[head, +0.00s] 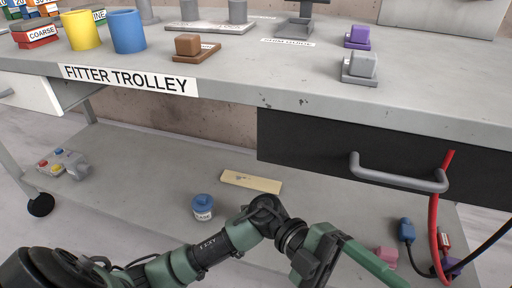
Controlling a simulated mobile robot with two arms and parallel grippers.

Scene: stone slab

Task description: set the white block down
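A pale grey-white block (363,63) sits on a small grey base (358,79) near the front edge of the grey worktop, right of centre. It is the only block here that looks near white. My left arm comes in from the left, below the worktop. Its gripper (345,264) is at the bottom of the view, well below and apart from the block. My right gripper is not in view.
A brown block on a brown base (195,50), a purple block (358,36), and yellow (82,30) and blue (128,32) cups stand on the worktop. A black drawer (300,139) is under it. A blue-lidded jar (203,208) and pale bar (251,182) are on the lower shelf.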

